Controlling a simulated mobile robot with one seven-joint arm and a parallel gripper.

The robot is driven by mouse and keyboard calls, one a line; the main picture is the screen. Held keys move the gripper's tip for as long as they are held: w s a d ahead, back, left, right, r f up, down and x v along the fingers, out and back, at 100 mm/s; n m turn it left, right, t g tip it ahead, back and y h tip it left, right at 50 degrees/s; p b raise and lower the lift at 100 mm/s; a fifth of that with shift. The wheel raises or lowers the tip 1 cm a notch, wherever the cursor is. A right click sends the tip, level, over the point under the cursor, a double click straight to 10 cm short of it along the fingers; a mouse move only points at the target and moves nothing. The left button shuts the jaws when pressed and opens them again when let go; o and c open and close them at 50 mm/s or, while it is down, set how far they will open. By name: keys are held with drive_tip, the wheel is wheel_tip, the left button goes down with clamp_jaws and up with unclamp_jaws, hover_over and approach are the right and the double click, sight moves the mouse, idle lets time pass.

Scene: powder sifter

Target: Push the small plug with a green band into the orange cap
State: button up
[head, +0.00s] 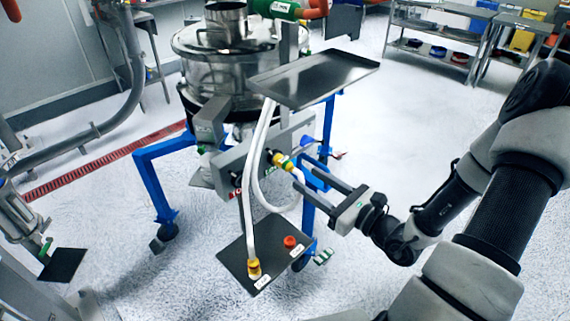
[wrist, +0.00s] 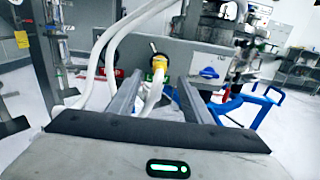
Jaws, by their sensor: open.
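A yellow plug with green at its end (head: 283,161) sits at the front of the grey control box, with a white hose running from it. In the wrist view this plug (wrist: 158,60) shows between and beyond the fingertips. I cannot tell whether it is seated in the box. My gripper (head: 301,172) is open, its two long fingers pointing at the plug; in the wrist view the gripper (wrist: 160,80) has the white hose between its fingers. An orange cap (head: 289,241) stands on the dark lower plate, below and apart from my gripper.
A second yellow plug (head: 254,268) stands on the lower plate (head: 235,262) with a white hose rising from it. The grey box (head: 240,170) and blue frame (head: 165,165) are close to my gripper. A dark tray (head: 325,75) hangs above.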

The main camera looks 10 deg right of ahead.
sight(295, 171)
drive_tip(key=shift+x, duration=4.55)
clamp_jaws()
drive_tip(key=shift+p+v, duration=0.55)
drive_tip(key=shift+v, duration=2.5)
